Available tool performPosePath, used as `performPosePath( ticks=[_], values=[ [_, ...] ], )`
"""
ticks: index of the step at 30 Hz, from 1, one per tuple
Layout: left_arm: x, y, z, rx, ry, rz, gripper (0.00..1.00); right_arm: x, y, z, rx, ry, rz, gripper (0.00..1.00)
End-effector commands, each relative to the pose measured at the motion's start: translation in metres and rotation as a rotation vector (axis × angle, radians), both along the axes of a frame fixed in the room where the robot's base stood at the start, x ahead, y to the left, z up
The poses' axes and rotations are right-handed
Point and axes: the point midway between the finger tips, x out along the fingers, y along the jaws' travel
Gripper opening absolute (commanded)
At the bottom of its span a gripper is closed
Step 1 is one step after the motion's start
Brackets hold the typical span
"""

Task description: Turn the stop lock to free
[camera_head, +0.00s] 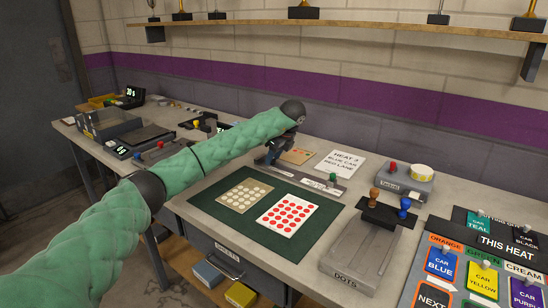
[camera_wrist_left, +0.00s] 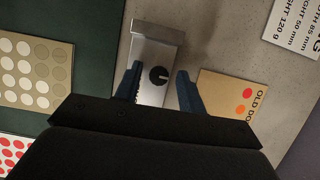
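My left gripper (camera_head: 268,158) hangs over the back edge of the green mat, and its arm reaches in from the left. In the left wrist view its two blue fingers (camera_wrist_left: 157,90) are apart. Between them, below, lies a metal plate (camera_wrist_left: 158,45) with a small round black knob (camera_wrist_left: 158,75) bearing a light mark; it looks like the stop lock. The fingers stand on either side of the plate, and I cannot tell whether they touch it. Lettering on the plate is partly hidden. In the head view the gripper covers the knob. My right gripper is not in view.
A green mat (camera_head: 228,228) holds a tan dot card (camera_head: 245,195) and a red dot card (camera_head: 287,214). A green knob (camera_head: 332,178) stands right of the gripper. A grey DOTS device (camera_head: 352,262) stands right of the mat. An old-dot card (camera_wrist_left: 233,97) lies beside the plate.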

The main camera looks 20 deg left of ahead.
Motion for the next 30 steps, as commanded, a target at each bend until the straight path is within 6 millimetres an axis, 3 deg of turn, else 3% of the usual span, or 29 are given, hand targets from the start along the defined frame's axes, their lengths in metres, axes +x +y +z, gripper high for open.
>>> performPosePath(
  ticks=[14, 30],
  values=[
    [-0.001, -0.003, 0.007, 0.000, 0.000, -0.001, 0.43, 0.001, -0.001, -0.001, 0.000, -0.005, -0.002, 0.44],
    [-0.009, -0.028, 0.069, 0.000, 0.002, -0.001, 0.43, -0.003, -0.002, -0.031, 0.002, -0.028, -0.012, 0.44]
  ],
)
